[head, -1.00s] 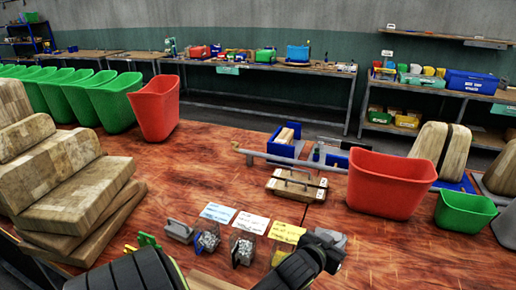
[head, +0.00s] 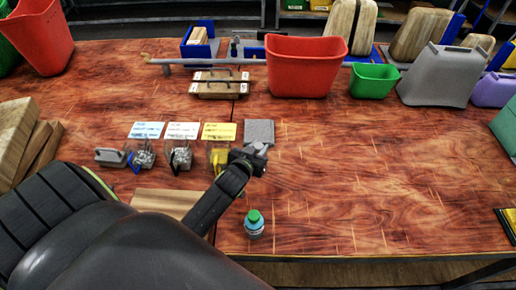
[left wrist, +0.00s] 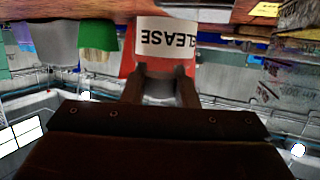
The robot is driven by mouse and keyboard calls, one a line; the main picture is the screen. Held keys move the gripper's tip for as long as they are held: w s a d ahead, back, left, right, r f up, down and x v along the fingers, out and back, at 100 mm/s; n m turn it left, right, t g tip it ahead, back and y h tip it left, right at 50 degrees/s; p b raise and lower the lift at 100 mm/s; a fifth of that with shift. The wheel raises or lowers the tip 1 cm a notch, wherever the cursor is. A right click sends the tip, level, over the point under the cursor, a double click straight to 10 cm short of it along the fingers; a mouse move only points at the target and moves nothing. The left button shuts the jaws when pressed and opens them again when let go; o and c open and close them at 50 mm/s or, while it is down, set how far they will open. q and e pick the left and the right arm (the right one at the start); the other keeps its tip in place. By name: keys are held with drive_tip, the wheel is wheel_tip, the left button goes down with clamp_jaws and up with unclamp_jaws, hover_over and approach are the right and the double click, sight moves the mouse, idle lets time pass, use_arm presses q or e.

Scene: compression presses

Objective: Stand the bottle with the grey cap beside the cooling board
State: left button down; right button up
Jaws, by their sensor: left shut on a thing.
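My left gripper (head: 250,160) is beside the grey ridged slab (head: 259,132), which looks like the cooling board, on the table. In the left wrist view my left gripper (left wrist: 160,84) is shut on the grey cap (left wrist: 159,93) of a bottle. The bottle's white label (left wrist: 167,37) reads "...LEASE" and shows upside down in that view. In the head view the held bottle is mostly hidden by the gripper, and I cannot tell whether it touches the table. A second bottle with a green cap (head: 254,223) stands near the front edge. My right gripper is not in view.
Clear bins (head: 180,157) of small parts and label cards (head: 182,130) lie to the left. A wooden board (head: 165,202) lies partly under my arm. Behind are a wooden mould (head: 216,90), a red bin (head: 303,68) and a green bin (head: 374,80).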

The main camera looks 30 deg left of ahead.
use_arm(q)
drive_tip(key=shift+f, duration=0.15)
drive_tip(key=c, duration=1.1)
unclamp_jaws()
drive_tip(key=shift+c, duration=0.2)
drive_tip(key=shift+r, duration=0.2)
drive_tip(key=shift+s, duration=0.35)
drive_tip(key=b+v, duration=0.1)
drive_tip(key=v, duration=1)
drive_tip(key=shift+s, duration=0.15)
